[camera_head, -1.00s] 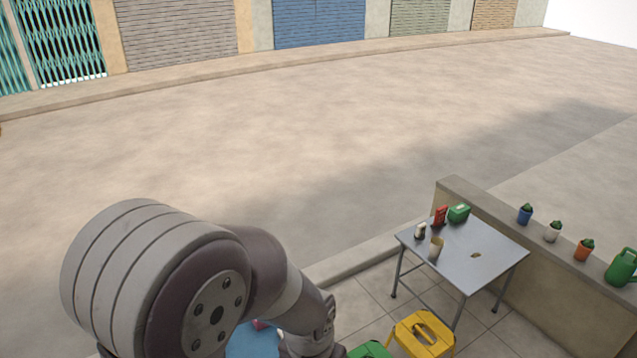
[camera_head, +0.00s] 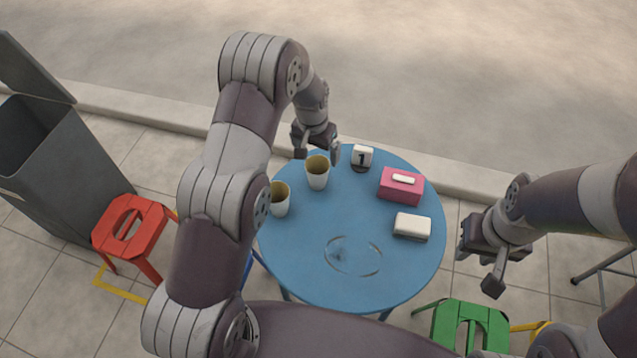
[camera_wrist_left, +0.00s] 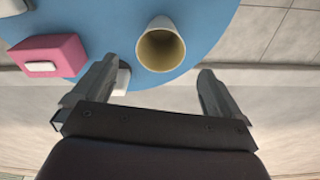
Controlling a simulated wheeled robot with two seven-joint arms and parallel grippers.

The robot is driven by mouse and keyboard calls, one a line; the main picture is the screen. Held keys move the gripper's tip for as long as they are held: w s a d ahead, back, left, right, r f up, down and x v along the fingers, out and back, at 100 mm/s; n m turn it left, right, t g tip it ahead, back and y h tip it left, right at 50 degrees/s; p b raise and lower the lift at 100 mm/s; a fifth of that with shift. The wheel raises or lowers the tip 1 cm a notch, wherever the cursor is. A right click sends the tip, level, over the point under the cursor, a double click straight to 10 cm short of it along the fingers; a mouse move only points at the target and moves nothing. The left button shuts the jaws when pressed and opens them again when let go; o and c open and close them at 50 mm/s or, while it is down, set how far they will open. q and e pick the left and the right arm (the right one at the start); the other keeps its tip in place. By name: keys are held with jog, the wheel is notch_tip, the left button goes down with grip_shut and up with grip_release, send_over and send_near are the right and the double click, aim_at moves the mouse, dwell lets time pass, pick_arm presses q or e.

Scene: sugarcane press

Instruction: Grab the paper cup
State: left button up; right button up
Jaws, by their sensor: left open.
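Two paper cups stand upright on the round blue table (camera_head: 385,268). The nearer-to-gripper cup (camera_head: 317,179) is near the far left edge, and the other cup (camera_head: 280,204) is at the left edge. My left gripper (camera_head: 318,152) is open and empty, just behind and above the first cup. In the left wrist view one cup (camera_wrist_left: 160,47) lies beyond the open fingertips of my left gripper (camera_wrist_left: 157,72), roughly centred between them and not held. My right gripper (camera_head: 480,258) appears open and empty, off the table's right side.
A number block (camera_head: 361,157), a pink tissue box (camera_head: 401,186), a white box (camera_head: 412,226) and a clear round dish (camera_head: 352,255) are on the table. A red stool (camera_head: 135,228) and grey bin (camera_head: 60,170) stand left. A green stool (camera_head: 470,322) stands front right.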

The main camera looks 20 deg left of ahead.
pick_arm(q)
send_near(318, 169)
jog(key=shift+s+d+f+b, duration=0.15)
jog(key=shift+s+f+b, duration=0.2)
jog(key=shift+s+f, duration=0.55)
jog(key=f, duration=0.1)
jog(key=f+b, duration=0.1)
jog(key=f, duration=0.3)
jog(key=shift+w+d, duration=0.25)
jog(key=shift+w, duration=0.1)
jog(key=c, duration=1.1)
